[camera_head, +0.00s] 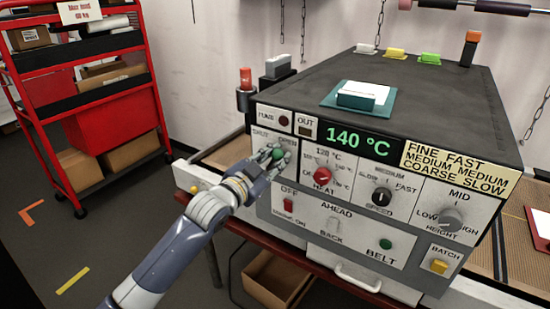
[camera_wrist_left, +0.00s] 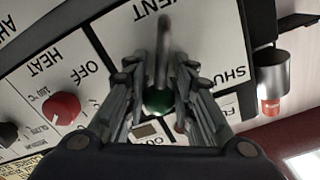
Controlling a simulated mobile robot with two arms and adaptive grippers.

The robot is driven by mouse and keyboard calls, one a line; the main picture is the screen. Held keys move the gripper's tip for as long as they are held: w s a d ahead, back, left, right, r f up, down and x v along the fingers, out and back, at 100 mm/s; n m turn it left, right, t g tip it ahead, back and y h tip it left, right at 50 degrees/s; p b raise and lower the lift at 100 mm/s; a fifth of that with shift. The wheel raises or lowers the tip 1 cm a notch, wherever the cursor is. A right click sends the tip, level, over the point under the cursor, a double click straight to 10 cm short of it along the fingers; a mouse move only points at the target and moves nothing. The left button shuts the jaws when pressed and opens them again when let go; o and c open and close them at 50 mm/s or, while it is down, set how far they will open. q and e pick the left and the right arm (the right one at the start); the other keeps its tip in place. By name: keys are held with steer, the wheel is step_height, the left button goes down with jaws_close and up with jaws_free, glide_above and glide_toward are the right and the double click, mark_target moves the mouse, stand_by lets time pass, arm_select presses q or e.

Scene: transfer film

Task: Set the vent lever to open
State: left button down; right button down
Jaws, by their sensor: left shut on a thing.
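The vent lever is a grey metal rod (camera_wrist_left: 163,45) with a green ball knob (camera_wrist_left: 158,101), on the white vent panel. The knob also shows in the head view (camera_head: 278,154), just below the word OPEN. The word SHUT is to its left there. My left gripper (camera_head: 273,156) is at the panel, shut on the lever's knob; in the left wrist view its fingers (camera_wrist_left: 162,92) stand on both sides of it. The gripper hides part of the vent panel, and the lever's exact angle between the two marks is hard to tell. My right gripper is not in view.
The red heat knob (camera_head: 322,175) sits close right of the gripper. The speed knob (camera_head: 382,196), height knob (camera_head: 450,219) and red switch (camera_head: 289,205) are on the same front. A red lamp (camera_head: 246,79) stands at the machine's left corner. A red shelf cart (camera_head: 152,70) is at left.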

arm_select(q)
steer(key=shift+s+d+f+m, duration=0.1)
steer(key=shift+s+f+m, duration=0.05)
steer(key=shift+f+m, duration=0.2)
steer(key=c, duration=1.3)
jaws_free()
steer(key=shift+c, duration=0.2)
steer(key=shift+r, duration=0.15)
steer(key=shift+s, duration=0.1)
steer(key=v, duration=1.2)
